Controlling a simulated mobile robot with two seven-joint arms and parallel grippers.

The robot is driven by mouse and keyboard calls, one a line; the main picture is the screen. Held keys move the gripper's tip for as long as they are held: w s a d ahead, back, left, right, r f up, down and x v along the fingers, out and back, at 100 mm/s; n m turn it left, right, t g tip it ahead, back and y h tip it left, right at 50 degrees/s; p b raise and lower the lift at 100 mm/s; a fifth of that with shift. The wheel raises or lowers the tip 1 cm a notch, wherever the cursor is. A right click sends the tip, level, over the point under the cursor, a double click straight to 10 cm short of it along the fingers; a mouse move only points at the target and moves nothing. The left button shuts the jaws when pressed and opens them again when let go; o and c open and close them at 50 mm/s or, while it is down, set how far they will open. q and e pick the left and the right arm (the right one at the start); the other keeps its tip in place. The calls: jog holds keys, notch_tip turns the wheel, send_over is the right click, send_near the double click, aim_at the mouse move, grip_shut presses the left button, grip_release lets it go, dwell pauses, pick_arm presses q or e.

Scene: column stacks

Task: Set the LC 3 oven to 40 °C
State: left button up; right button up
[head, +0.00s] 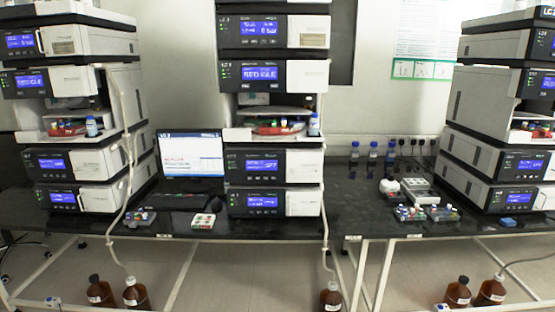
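Three column stacks of grey-white modules with dark fronts and lit blue displays stand on the bench: a left stack (72,165), a middle stack (305,167) and a right stack (468,160). The label at the right stack's top edge starts with "LC", but I cannot read its number surely. The other stack labels are too small or cut off. I cannot tell which stack is LC 3 or which module is its oven. The display texts are too small to read a temperature. Neither of my grippers is in view.
Blue-capped bottles (372,157), vial trays (442,213) and a small grey device (408,190) stand between the middle and right stacks. Brown bottles (136,294) stand on the floor, with tubes hanging down.

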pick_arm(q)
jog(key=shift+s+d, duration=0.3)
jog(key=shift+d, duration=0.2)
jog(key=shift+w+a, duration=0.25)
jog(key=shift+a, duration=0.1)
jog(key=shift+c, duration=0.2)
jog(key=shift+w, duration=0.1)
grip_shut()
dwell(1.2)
